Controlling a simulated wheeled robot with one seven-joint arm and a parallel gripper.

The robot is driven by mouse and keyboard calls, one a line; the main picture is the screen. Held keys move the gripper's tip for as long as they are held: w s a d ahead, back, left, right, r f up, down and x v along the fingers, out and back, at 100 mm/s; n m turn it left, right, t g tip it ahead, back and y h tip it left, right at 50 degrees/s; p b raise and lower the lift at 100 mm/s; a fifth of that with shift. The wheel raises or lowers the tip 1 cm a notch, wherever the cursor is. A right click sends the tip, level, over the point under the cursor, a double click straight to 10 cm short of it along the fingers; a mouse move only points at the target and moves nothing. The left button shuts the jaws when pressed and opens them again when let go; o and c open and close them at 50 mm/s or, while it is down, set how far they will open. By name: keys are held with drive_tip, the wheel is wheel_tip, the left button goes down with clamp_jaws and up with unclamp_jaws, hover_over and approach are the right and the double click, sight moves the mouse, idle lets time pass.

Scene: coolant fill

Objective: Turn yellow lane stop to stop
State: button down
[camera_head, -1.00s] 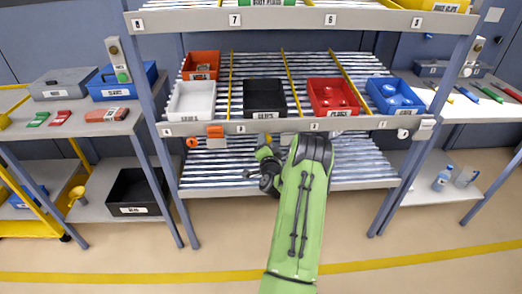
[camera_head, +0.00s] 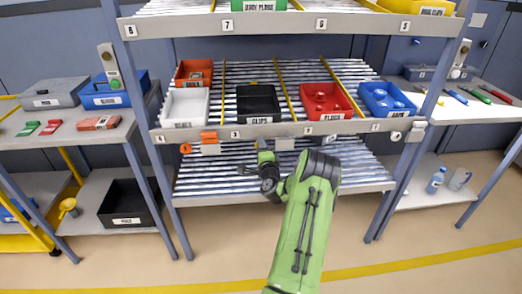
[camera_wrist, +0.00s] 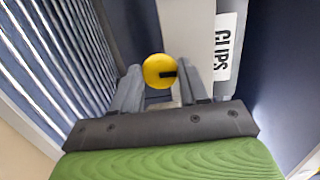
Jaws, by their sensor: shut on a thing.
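The yellow lane stop (camera_wrist: 158,70) shows in the wrist view as a round yellow knob with a short dark mark pointing right. My gripper (camera_wrist: 160,88) is shut on it, with one grey finger on each side. In the head view, my gripper (camera_head: 262,148) is at the front rail of the middle shelf, below the black CLIPS bin (camera_head: 258,101). The yellow knob cannot be made out there behind my wrist.
A white bin (camera_head: 186,104), a red bin (camera_head: 326,101) and a blue bin (camera_head: 386,99) stand on the same roller shelf. An orange stop (camera_head: 209,137) and a white knob (camera_head: 396,136) sit along the front rail (camera_head: 350,127). The floor in front is clear.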

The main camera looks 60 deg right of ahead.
idle(0.4)
drive_tip(key=c, duration=0.6)
unclamp_jaws()
drive_tip(key=shift+s, duration=0.1)
drive_tip(key=b+v, duration=0.4)
drive_tip(key=v, duration=1.1)
drive_tip(key=shift+s+a+b, duration=0.2)
drive_tip(key=shift+a+b, duration=0.1)
drive_tip(key=shift+b, duration=0.05)
